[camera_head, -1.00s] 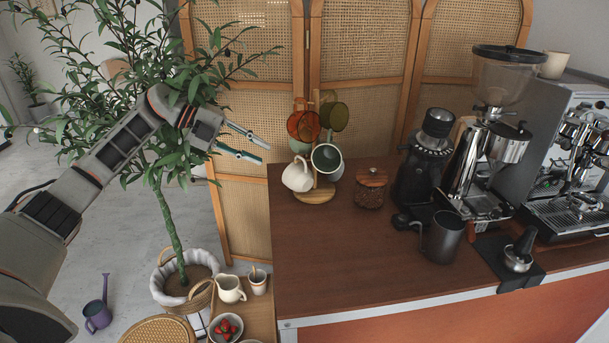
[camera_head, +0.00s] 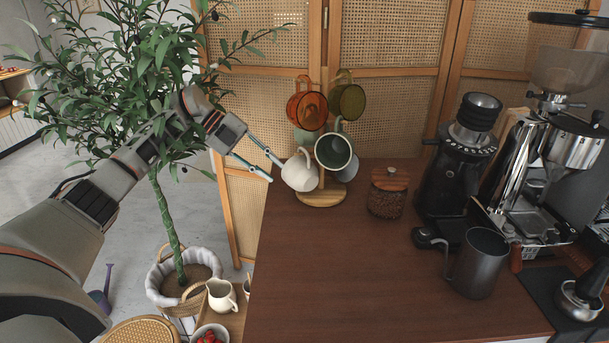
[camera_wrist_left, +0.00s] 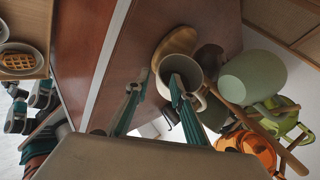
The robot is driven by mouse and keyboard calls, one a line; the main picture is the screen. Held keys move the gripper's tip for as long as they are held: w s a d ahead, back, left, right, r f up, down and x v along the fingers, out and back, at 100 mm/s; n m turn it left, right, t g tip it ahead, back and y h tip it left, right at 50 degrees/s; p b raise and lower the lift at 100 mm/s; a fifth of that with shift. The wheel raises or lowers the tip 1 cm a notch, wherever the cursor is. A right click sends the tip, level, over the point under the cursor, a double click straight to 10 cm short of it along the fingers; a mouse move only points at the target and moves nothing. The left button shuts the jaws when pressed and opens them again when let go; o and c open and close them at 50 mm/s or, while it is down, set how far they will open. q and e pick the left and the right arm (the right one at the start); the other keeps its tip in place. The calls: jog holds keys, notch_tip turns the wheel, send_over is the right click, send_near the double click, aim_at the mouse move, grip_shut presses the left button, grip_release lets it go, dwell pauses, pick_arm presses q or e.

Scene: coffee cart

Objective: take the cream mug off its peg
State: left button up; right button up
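The cream mug (camera_head: 299,172) hangs tilted at the lower left of the wooden mug stand (camera_head: 322,197). In the left wrist view the cream mug (camera_wrist_left: 187,66) shows its open mouth, with its handle close to the wooden post (camera_wrist_left: 232,108). My left gripper (camera_head: 276,172) is open, its fingertips just left of the mug in the head view. In the left wrist view one finger of the gripper (camera_wrist_left: 156,88) overlaps the mug and the other is apart from it. I cannot tell whether they touch. The peg is mostly hidden. My right gripper is not in view.
An orange mug (camera_head: 307,110), an olive mug (camera_head: 347,102) and a dark green mug (camera_head: 334,150) crowd the stand. A bean jar (camera_head: 388,193) stands to its right, then the grinder (camera_head: 458,155). The counter (camera_head: 320,270) in front is clear.

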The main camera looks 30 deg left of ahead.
pick_arm(q)
jog(key=x, duration=0.4)
jog(key=shift+w+f, duration=0.15)
jog(key=shift+f, duration=0.05)
jog(key=shift+c, duration=0.5)
grip_shut()
